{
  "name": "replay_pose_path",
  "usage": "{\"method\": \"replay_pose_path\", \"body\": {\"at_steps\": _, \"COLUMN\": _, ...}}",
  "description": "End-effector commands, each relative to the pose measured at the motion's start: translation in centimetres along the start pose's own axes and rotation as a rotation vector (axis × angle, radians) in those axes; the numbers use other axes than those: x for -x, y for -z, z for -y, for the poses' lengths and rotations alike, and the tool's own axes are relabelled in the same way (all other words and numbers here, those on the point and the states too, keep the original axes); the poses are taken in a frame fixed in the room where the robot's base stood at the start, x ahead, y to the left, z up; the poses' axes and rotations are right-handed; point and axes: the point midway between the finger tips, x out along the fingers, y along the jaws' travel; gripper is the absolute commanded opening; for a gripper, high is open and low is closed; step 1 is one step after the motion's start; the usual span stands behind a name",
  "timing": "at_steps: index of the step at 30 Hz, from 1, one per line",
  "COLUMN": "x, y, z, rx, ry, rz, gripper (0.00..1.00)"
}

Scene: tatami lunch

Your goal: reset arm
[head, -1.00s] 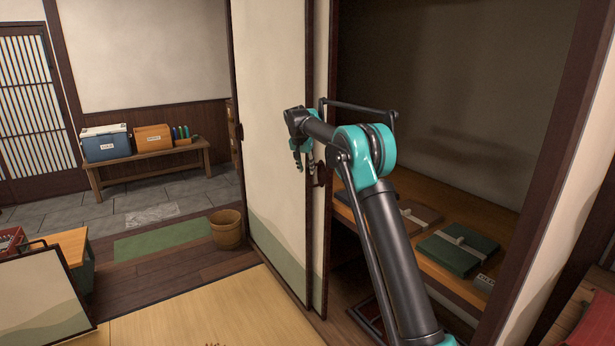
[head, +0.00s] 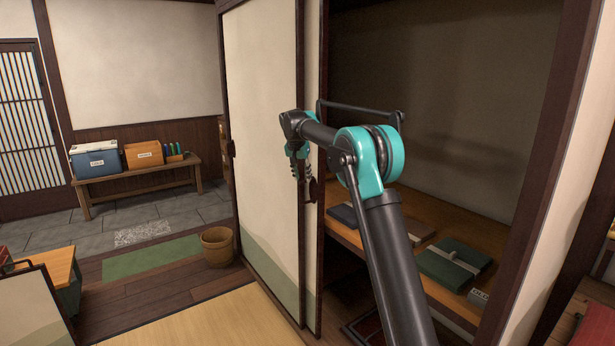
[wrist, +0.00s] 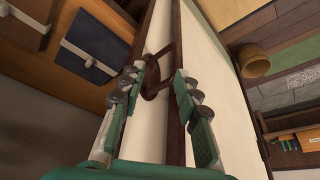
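My arm reaches forward in the head view to the edge of the sliding doors. My gripper (head: 301,172) hangs at its end, in front of the cream sliding door (head: 266,130). In the wrist view my gripper (wrist: 160,72) is open, its two teal and grey fingers well apart. A dark brown door handle (wrist: 158,86) shows between and beyond the fingertips. It also shows as a dark handle (head: 313,191) beside the gripper in the head view. I cannot tell whether a finger touches it.
An open closet with a wooden shelf (head: 400,208) is at right, bearing a green folded cloth (head: 440,268) and a dark blue one. A woven basket (head: 218,247) stands on the floor at left. A bench (head: 125,177) holds a cooler (head: 95,160) and an orange box (head: 143,156).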

Motion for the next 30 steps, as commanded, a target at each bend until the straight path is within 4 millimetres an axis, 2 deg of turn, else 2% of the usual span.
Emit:
{"method": "replay_pose_path", "body": {"at_steps": 1, "x": 0.2, "y": -0.6, "z": -1.8, "rx": 0.007, "ry": 0.002, "rz": 0.004, "gripper": 0.33}}
{"method": "replay_pose_path", "body": {"at_steps": 8, "x": 0.6, "y": -5.1, "z": -10.5, "rx": 0.065, "ry": 0.022, "rz": 0.019, "gripper": 0.33}}
{"method": "replay_pose_path", "body": {"at_steps": 14, "x": 0.5, "y": -11.2, "z": -18.0, "rx": 0.116, "ry": 0.041, "rz": 0.028, "gripper": 0.33}}
{"method": "replay_pose_path", "body": {"at_steps": 18, "x": 0.2, "y": -16.5, "z": -23.0, "rx": 0.151, "ry": 0.055, "rz": 0.032, "gripper": 0.33}}
{"method": "replay_pose_path", "body": {"at_steps": 23, "x": -0.4, "y": -23.5, "z": -28.4, "rx": 0.191, "ry": 0.072, "rz": 0.032, "gripper": 0.33}}
{"method": "replay_pose_path", "body": {"at_steps": 30, "x": -2.0, "y": -35.6, "z": -35.5, "rx": 0.248, "ry": 0.098, "rz": 0.027, "gripper": 0.33}}
